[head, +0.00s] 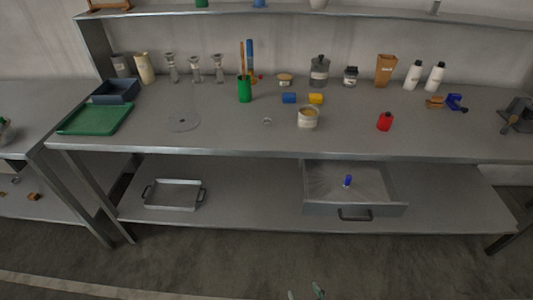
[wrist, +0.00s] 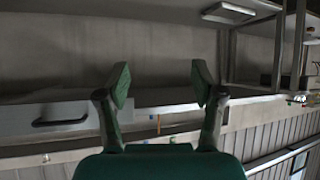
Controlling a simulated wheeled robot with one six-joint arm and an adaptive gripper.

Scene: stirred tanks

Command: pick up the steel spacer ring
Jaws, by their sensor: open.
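A small grey ring (head: 267,121), which looks like the steel spacer ring, lies on the workbench top (head: 225,135) near its middle in the head view, left of a white tub. In the head view only green fingertips (head: 318,291) show at the bottom edge, over the floor and well away from the ring. I cannot make out the ring in the wrist view.
An open drawer (head: 355,205) sits below the bench top.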

